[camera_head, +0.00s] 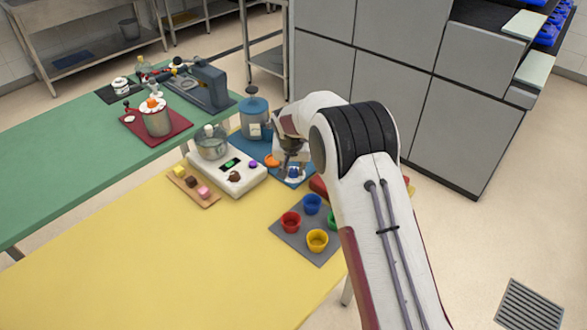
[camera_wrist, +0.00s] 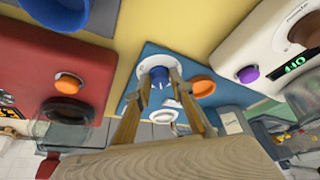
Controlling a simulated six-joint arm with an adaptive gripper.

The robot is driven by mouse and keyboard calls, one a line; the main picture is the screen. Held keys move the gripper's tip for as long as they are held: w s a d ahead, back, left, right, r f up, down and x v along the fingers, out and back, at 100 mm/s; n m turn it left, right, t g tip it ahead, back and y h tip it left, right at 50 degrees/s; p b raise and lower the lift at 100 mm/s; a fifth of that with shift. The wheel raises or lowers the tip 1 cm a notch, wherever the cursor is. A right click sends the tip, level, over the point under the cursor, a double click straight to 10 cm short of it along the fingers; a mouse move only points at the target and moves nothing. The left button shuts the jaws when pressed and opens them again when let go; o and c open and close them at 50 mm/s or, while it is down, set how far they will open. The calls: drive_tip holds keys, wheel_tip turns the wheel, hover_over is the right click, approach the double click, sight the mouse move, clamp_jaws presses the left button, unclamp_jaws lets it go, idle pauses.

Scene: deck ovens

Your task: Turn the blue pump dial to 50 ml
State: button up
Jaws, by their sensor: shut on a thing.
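The blue pump dial (camera_wrist: 160,74) sits on a white round plate on the blue pump (camera_wrist: 131,84). My gripper (camera_wrist: 159,83) has one finger on each side of the dial and is shut on it. In the head view my gripper (camera_head: 291,165) reaches down over the blue pump, and the dial (camera_head: 293,173) shows just below it. The dial's scale marks are too small to read, so its setting cannot be told. An orange button (camera_wrist: 203,87) is beside the dial, and a white ring-shaped part (camera_wrist: 164,116) is close to the fingers.
A white device (camera_wrist: 263,52) with a purple knob and green display stands right. A grey tray (camera_head: 294,240) holds several coloured cups. The yellow tabletop (camera_head: 130,260) has free room.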

idle(0.3)
drive_tip(key=o, duration=1.1)
drive_tip(key=v, duration=1.2)
drive_tip(key=shift+s, duration=0.1)
